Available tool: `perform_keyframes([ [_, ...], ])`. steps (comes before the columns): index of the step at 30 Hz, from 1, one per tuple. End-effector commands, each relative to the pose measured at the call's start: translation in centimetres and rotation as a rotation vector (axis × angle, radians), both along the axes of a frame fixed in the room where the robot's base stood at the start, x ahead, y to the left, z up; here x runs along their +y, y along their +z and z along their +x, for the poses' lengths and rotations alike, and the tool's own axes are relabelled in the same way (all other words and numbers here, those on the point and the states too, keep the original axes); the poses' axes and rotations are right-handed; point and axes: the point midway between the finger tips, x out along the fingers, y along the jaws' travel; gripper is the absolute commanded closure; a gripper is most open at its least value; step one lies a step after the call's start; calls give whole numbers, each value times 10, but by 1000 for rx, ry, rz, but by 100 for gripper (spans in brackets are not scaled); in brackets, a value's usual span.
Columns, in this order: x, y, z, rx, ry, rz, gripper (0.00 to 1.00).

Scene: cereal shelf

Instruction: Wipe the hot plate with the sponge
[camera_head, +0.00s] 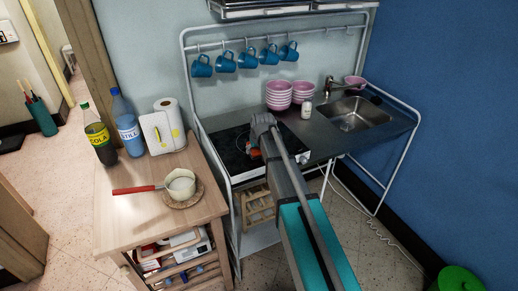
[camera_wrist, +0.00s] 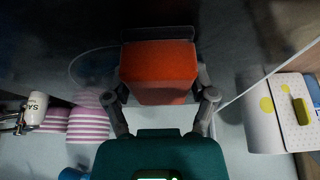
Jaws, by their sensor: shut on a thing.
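The hot plate (camera_head: 232,158) has a black top and a white body, and sits on the left part of the metal counter. My gripper (camera_head: 256,147) is over its right part, and my arm hides some of the plate. An orange-red sponge (camera_head: 253,154) shows beside the fingers. In the wrist view my gripper (camera_wrist: 159,60) is shut on the sponge (camera_wrist: 160,83), with a finger on each side. Behind it is a dark surface (camera_wrist: 60,45) with a thin curved line. I cannot tell whether the sponge touches the plate.
Stacked pink bowls (camera_head: 279,95) and a white shaker (camera_head: 307,110) stand right of the plate, near the sink (camera_head: 352,115). Blue mugs (camera_head: 248,60) hang above. The wooden cart (camera_head: 135,215) at left holds a saucepan (camera_head: 181,184), two bottles, and a paper roll (camera_head: 168,112).

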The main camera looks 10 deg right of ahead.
Motion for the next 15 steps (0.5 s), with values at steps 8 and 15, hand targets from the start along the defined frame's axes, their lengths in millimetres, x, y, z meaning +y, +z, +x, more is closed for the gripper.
perform_keyframes([
  [8, 0, 0, 0, -1, 0, -1, 66],
  [15, 0, 8, 0, -1, 0, -1, 66],
])
